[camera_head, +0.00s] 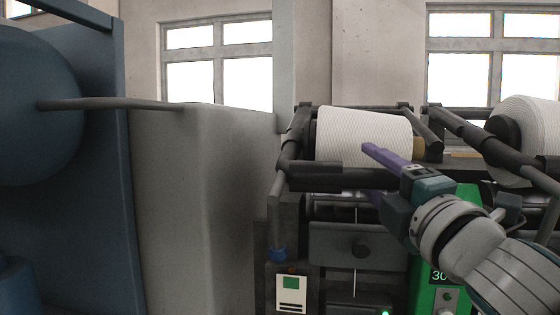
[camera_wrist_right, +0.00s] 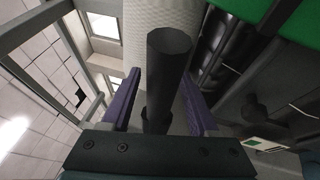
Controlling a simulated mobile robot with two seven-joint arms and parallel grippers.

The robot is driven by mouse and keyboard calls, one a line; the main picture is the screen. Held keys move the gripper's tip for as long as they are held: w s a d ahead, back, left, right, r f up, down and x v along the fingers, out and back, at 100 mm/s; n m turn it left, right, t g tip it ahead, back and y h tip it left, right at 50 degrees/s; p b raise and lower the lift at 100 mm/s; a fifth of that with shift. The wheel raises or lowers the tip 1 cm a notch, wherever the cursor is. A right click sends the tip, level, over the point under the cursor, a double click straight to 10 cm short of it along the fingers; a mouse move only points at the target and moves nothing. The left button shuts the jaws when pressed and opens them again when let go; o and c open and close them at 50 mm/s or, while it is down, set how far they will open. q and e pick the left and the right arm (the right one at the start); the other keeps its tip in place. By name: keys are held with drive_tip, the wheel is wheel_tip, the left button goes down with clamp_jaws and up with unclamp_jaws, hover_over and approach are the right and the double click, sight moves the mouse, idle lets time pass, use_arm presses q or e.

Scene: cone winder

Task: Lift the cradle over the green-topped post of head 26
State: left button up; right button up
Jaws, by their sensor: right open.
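The cradle (camera_head: 289,150) is a dark frame around a white yarn cone (camera_head: 350,135), in the middle right of the head view. Its dark front bar (camera_head: 325,177) runs toward my right gripper (camera_head: 369,172). In the right wrist view, a round dark bar (camera_wrist_right: 168,60) lies between the two purple fingers of my right gripper (camera_wrist_right: 161,76). The fingers are open, with gaps beside the bar. A green post-like part (camera_head: 467,195) shows behind my right wrist, partly hidden. The number 26 is not visible; a green panel (camera_head: 422,288) reads "30". My left gripper is not in view.
A second cone (camera_head: 530,135) in a dark frame stands at the right. A grey cabinet (camera_head: 195,200) and a blue machine body (camera_head: 65,200) fill the left. Below the cradle are a dark box with a knob (camera_head: 358,246) and a labelled front (camera_head: 290,292).

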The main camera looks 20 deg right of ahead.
drive_tip(key=shift+w+d+r, duration=0.1)
drive_tip(key=shift+w, duration=0.5)
clamp_jaws()
idle(1.1)
